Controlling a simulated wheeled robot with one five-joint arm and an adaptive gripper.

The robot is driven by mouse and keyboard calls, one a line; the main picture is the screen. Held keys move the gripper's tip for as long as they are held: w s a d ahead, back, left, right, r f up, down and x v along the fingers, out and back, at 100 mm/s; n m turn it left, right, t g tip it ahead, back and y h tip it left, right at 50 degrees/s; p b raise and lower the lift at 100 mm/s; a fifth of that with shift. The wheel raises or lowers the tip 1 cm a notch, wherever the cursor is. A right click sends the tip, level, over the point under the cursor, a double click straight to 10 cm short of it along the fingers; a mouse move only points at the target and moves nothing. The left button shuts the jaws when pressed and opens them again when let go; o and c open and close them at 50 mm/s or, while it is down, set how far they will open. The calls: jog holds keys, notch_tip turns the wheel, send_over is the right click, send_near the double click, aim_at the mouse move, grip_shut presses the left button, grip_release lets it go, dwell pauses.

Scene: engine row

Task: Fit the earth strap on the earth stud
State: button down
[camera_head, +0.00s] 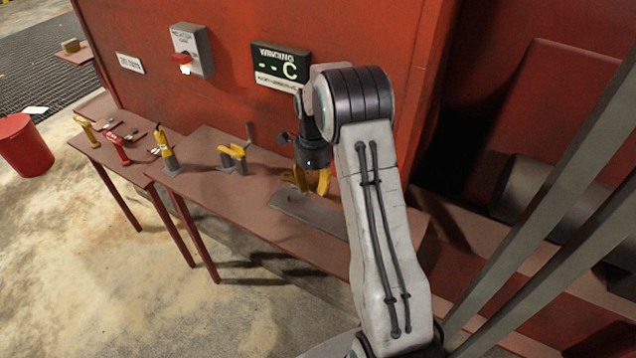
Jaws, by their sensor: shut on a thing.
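My gripper (308,182) hangs over the bench, pointing down, with yellow parts at its tip. It is shut on the earth strap, which is small and hard to tell apart from the fingers. A flat grey plate (318,218) lies on the bench just below my gripper. I cannot tell whether the strap touches the stud.
A yellow-handled piece on a grey stand (234,157), a yellow tool (164,150) and a red tool (118,148) stand left along the bench (212,182). A sign with green characters (281,66) and a grey switch box (191,50) are on the red wall behind. A red bucket (24,146) stands far left.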

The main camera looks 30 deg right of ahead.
dwell(0.4)
jog(key=b, duration=0.5)
send_over(315, 213)
jog(key=shift+f, duration=2.9)
jog(key=shift+f+n+b, duration=0.4)
jog(key=shift+f+b, duration=0.75)
jog(key=shift+f, duration=0.65)
jog(key=c, duration=0.9)
grip_release()
jog(key=shift+c, duration=0.2)
jog(key=shift+r, duration=0.1)
jog(key=r, duration=1.2)
jog(key=shift+w, duration=0.2)
